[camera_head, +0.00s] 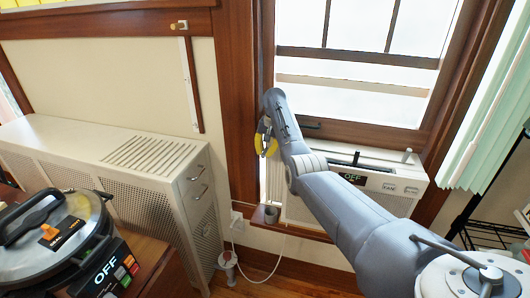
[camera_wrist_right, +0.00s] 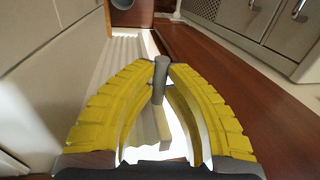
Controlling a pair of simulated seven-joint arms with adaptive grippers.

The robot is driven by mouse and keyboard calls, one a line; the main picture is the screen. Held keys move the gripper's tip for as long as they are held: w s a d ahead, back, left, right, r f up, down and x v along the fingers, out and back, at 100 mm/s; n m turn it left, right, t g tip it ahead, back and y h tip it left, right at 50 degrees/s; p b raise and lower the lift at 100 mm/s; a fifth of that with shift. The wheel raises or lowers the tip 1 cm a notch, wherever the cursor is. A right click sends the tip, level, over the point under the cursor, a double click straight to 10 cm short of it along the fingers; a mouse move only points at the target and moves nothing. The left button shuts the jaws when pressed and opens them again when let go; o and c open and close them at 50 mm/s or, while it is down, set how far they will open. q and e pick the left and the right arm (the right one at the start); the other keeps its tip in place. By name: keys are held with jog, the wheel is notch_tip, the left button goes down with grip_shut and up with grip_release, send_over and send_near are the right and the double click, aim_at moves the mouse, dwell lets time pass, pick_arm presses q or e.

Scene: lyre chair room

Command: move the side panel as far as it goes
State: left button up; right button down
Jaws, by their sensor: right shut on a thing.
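The side panel (camera_head: 274,182) is a narrow pale strip between the left window frame and the air conditioner in the head view. In the right wrist view the side panel (camera_wrist_right: 117,75) shows as a whitish ridged sheet, with a light end bar and a grey peg handle (camera_wrist_right: 160,78). My right gripper (camera_head: 266,138), with yellow fingers, is at the left side of the window opening. In the wrist view its fingers (camera_wrist_right: 162,85) close around the peg. The gripper hides part of the panel. My left gripper is not in view.
The white air conditioner (camera_head: 385,189) sits in the window, partly behind my right arm. A grey cup (camera_head: 270,213) stands on the sill below the panel. A white cabinet (camera_head: 80,135) and a black-lidded appliance (camera_head: 50,230) are at left.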

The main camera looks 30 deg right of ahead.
jog(key=shift+w+a, duration=0.2)
jog(key=shift+a, duration=0.05)
dwell(0.7)
jog(key=shift+w+a+f, duration=0.1)
jog(key=shift+w+a, duration=0.3)
jog(key=shift+w, duration=0.1)
jog(key=c, duration=1.6)
grip_release()
jog(key=shift+o, duration=0.2)
